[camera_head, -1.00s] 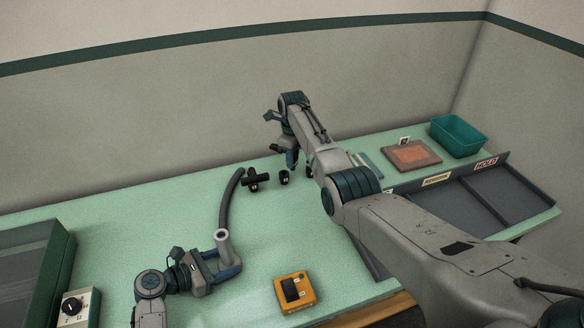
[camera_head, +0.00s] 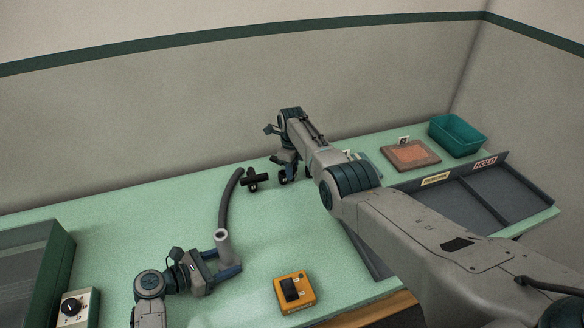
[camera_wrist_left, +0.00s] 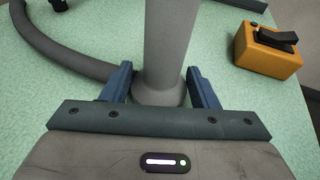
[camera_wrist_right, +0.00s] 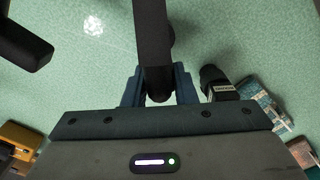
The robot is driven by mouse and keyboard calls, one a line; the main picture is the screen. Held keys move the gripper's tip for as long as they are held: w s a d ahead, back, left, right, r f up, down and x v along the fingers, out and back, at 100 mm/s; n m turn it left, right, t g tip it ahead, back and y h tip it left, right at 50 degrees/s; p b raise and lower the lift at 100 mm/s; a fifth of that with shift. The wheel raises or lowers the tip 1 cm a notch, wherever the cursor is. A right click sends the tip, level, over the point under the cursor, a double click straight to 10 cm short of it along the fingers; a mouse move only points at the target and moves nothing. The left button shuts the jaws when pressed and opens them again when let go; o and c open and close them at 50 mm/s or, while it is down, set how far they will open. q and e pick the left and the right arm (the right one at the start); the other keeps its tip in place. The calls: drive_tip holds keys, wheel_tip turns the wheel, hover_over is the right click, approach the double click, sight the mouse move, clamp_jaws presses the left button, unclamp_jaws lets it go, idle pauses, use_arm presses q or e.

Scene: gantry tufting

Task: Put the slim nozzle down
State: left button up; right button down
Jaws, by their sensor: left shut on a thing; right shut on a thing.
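My right gripper (camera_wrist_right: 158,92) is shut on a long black nozzle (camera_wrist_right: 152,45), which I take as the slim nozzle. In the head view my right gripper (camera_head: 286,163) is low over the back of the table, and the held nozzle is mostly hidden there. I cannot tell whether it touches the table. My left gripper (camera_wrist_left: 162,88) is shut on an upright grey tube (camera_wrist_left: 166,40) with a flared foot, joined to a dark grey hose (camera_wrist_left: 60,50). In the head view my left gripper (camera_head: 222,268) holds this tube (camera_head: 222,243) at the front left.
A black T-shaped nozzle (camera_head: 256,181) lies left of my right gripper. A short black nozzle with a white label (camera_wrist_right: 217,84) stands close to its right finger. An orange switch box (camera_head: 295,292), a divided grey tray (camera_head: 440,205) and a teal bin (camera_head: 458,136) also stand here. The middle of the table is clear.

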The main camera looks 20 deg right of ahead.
drive_tip(key=c, duration=1.2)
unclamp_jaws()
drive_tip(key=shift+o, duration=0.2)
wheel_tip(320, 180, up, 13)
drive_tip(key=shift+o, duration=0.4)
drive_tip(key=shift+r, duration=0.1)
